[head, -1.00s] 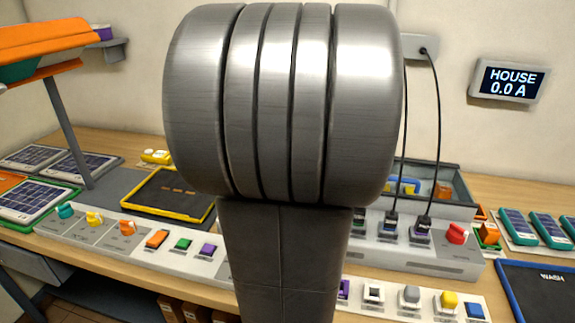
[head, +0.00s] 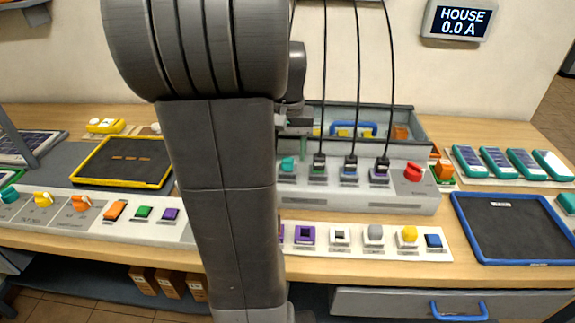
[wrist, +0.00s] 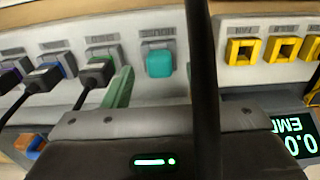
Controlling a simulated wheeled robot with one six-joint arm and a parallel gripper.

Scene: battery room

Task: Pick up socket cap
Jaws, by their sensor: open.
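A teal cap (head: 288,166) sits on a socket at the left of the grey socket panel. It also shows in the wrist view (wrist: 160,62), straight ahead of my gripper. My gripper (head: 298,148) is open, with a green finger just above and beside the cap in the head view. In the wrist view one green finger of my gripper (wrist: 162,80) stands left of the cap; the other is hidden behind a dark vertical strip. I cannot tell whether a finger touches the cap.
Black plugs with hanging cables (head: 350,164) fill the sockets right of the cap, close to my gripper. A red knob (head: 413,171) is at the panel's right end. An open bin (head: 425,125) stands behind. Yellow-framed sockets (wrist: 242,50) are right in the wrist view.

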